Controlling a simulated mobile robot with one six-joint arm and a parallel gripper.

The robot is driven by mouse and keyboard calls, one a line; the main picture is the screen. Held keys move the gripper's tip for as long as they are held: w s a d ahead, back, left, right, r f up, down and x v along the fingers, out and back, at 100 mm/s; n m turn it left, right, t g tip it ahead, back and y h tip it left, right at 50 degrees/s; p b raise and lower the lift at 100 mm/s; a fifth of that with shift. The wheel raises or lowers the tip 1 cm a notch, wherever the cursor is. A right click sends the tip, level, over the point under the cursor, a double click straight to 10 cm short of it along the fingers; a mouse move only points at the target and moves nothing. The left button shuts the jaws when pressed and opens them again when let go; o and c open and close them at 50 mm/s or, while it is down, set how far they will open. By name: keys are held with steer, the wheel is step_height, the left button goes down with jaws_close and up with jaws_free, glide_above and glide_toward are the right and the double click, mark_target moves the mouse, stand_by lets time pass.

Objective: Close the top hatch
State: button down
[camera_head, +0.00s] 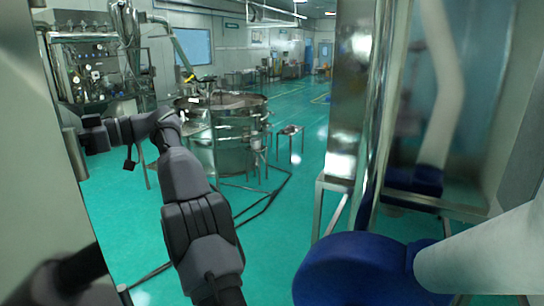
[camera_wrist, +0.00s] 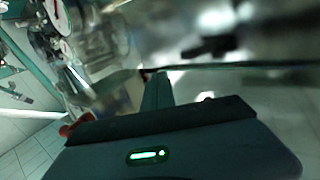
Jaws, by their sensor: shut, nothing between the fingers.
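I cannot clearly make out the top hatch in either view. A large round steel vessel (camera_head: 228,150) on legs stands mid-floor in the head view, with its upper rim showing; I cannot tell whether a lid is on it. My dark grey arm rises in front of it and bends left. My gripper (camera_wrist: 157,88) shows at the middle of the wrist view, with its fingers together and nothing between them. A blurred shiny steel surface (camera_wrist: 235,30) lies beyond it. I cannot tell whether they touch.
A steel machine with gauges (camera_head: 90,75) stands at the left back. A tall steel column (camera_head: 347,90) stands right of the vessel, with a small stool (camera_head: 290,132) between. The green floor (camera_head: 305,105) is open toward the back. Dark cables (camera_head: 262,205) lie on the floor.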

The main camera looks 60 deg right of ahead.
steer(key=a, duration=0.1)
steer(key=a+g+p, duration=0.1)
steer(key=a+n+p, duration=0.1)
steer(key=shift+w+a+r+g+y, duration=0.1)
steer(key=shift+a+r+g+y, duration=0.1)
steer(key=shift+r+g+y, duration=0.15)
steer(key=shift+f, duration=0.15)
